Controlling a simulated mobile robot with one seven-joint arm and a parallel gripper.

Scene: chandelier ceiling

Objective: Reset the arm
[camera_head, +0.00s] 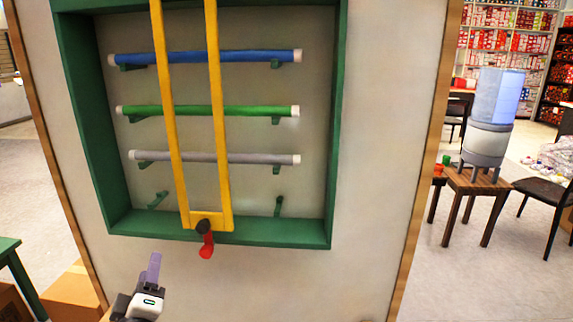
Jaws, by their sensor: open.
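My gripper (153,272) shows at the bottom left of the head view, in front of the white panel (270,290). A pale purple finger points up from its dark and white body. It is open and I see nothing held in it. It is below and left of a green-framed recess (290,238) in the panel, apart from it. A yellow double-bar frame (222,130) hangs across the recess, with a dark knob (203,226) and a red handle (207,246) at its lower end.
Blue (250,56), green (260,111) and grey (255,158) rods lie on green brackets in the recess. A water dispenser (488,130) stands on a wooden table (465,182) at the right, beside a dark chair (548,192). Cardboard boxes (75,292) and a green table (18,268) are lower left.

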